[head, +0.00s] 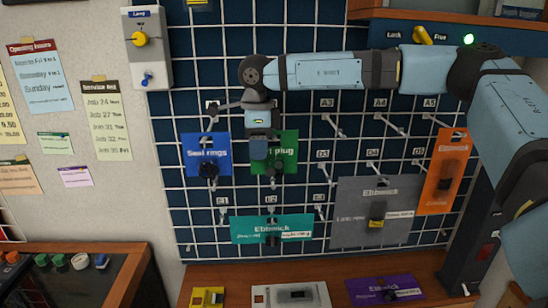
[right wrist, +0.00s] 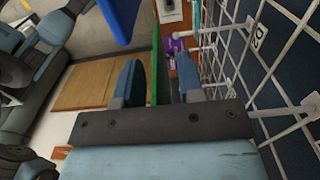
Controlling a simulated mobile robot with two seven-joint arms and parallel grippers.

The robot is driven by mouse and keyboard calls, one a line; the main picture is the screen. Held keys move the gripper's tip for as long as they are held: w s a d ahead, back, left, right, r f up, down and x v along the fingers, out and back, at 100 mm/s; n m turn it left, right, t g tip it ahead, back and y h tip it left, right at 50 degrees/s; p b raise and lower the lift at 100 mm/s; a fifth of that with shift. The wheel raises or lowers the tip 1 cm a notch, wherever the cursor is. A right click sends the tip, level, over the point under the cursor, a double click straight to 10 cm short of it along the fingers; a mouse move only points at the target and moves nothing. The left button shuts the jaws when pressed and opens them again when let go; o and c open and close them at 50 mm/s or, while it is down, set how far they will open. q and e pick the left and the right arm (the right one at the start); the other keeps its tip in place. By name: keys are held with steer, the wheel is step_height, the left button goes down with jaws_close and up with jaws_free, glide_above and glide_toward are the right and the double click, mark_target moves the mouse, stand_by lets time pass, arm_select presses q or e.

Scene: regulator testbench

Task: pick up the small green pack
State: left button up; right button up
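The small green pack (head: 289,150) hangs on the pegboard grid in the head view, its left part hidden behind my right gripper. Its label ends in "plug", and a dark item sits low on it. My right gripper (head: 258,158) is in front of the pack's left part. In the right wrist view the green pack (right wrist: 153,70) shows edge-on between the two fingers of my right gripper (right wrist: 160,80). The fingers are apart, with a clear gap on the right finger's side and the left finger close to the pack. My left gripper is not in view.
A blue Seal rings pack (head: 207,152) hangs close on the left. A teal pack (head: 271,229) hangs below, a grey pack (head: 350,210) and an orange pack (head: 436,185) to the right. White wire hooks (head: 335,125) stick out of the grid. A wooden shelf (head: 235,273) runs below.

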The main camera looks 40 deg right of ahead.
jaws_close()
steer(key=shift+r, duration=0.1)
steer(key=shift+r, duration=0.5)
steer(key=s+a+b, duration=0.4)
steer(key=s+a, duration=0.5)
steer(key=s, duration=0.6)
steer(key=shift+s+a+r, duration=0.2)
